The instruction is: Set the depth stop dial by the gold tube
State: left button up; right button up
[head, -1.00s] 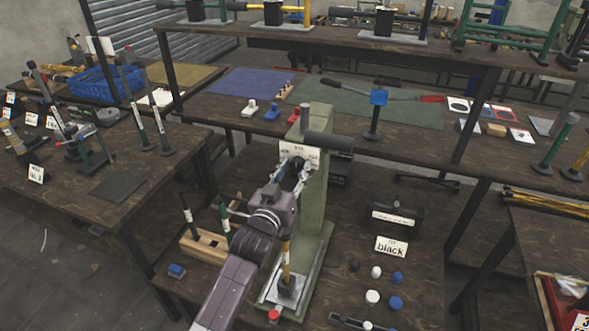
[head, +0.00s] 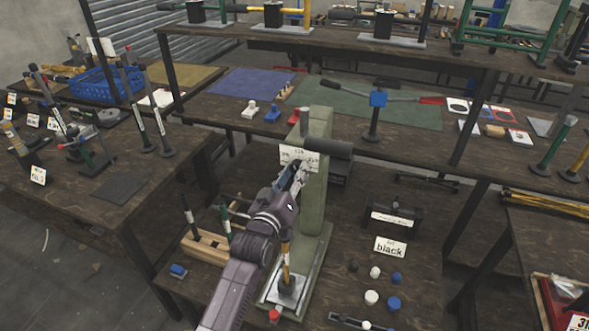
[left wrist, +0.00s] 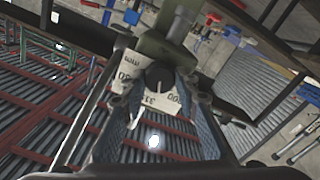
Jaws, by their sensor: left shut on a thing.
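The green rivet press (head: 317,195) stands on the near bench. Its white dial plate (head: 292,153) faces me high on the column, and the numbered plate also shows in the left wrist view (left wrist: 127,72). My left gripper (head: 303,172) reaches up to the plate. In the left wrist view its fingers (left wrist: 160,108) are shut on a dark round dial knob (left wrist: 159,75) in front of the plate. The exact setting is too small to read. The gold tube (head: 286,258) stands upright on the press base, beside my forearm. My right gripper is not in view.
A wooden rack (head: 205,246) with dark and green tubes stands left of the press. A "black" sign (head: 390,247), a dark box (head: 394,218) and several white and blue knobs (head: 372,297) lie to the right. The press's dark handle (head: 328,148) sticks out right, near the plate.

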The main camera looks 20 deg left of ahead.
pick_arm(q)
jog(key=n+p, duration=0.1)
jog(key=n, duration=0.2)
jog(key=shift+n, duration=0.4)
jog(key=shift+n+p, duration=0.55)
jog(key=shift+n, duration=1.35)
jog(key=o, duration=1.1)
jog(key=shift+o, duration=0.2)
jog(key=shift+s, duration=0.15)
jog(key=s, duration=1.1)
jog(key=shift+s+a, duration=0.25)
jog(key=shift+s, duration=0.15)
